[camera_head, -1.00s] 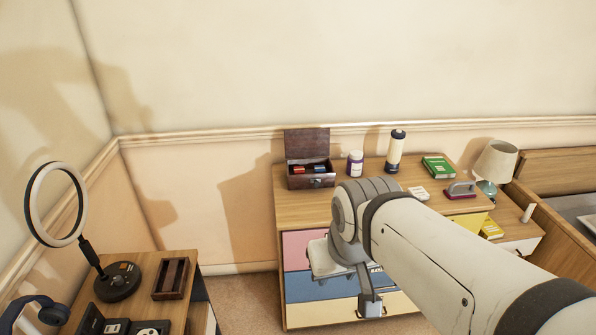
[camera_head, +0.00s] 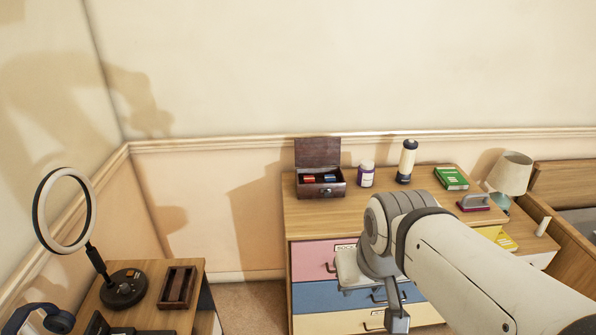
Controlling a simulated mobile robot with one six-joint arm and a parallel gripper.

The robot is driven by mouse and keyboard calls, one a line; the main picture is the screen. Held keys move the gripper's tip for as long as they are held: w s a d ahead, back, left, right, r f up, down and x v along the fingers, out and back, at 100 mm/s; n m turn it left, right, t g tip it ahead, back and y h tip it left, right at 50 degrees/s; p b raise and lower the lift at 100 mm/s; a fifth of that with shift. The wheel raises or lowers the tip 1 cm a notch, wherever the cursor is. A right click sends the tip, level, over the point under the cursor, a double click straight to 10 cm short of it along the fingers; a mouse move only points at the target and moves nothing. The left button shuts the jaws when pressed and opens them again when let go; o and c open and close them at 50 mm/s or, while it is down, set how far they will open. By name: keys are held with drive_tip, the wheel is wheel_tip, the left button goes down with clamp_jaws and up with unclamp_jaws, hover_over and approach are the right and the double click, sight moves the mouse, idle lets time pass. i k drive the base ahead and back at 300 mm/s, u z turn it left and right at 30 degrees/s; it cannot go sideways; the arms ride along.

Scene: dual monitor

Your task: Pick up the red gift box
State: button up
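I cannot make out a clear red gift box in this view. A dark wooden box (camera_head: 321,190) with its lid up stands on the dresser and holds small red (camera_head: 309,179) and blue items, too small to identify. My arm reaches in from the lower right, in front of the dresser. The end of my gripper (camera_head: 397,319) points down in front of the lower drawers. Its fingers are too small and turned away to tell open from shut, and I see nothing held in it.
The dresser (camera_head: 300,222) also bears a purple-white jar (camera_head: 366,174), a cylinder (camera_head: 406,161), a green book (camera_head: 451,178) and a red-based item with a handle (camera_head: 474,203). A lamp (camera_head: 511,173) stands at right. A side table with a ring light (camera_head: 64,211) and wooden tray (camera_head: 178,287) is at left.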

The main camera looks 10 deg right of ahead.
sight(307, 180)
drive_tip(key=i, duration=1.6)
drive_tip(key=z, duration=0.05)
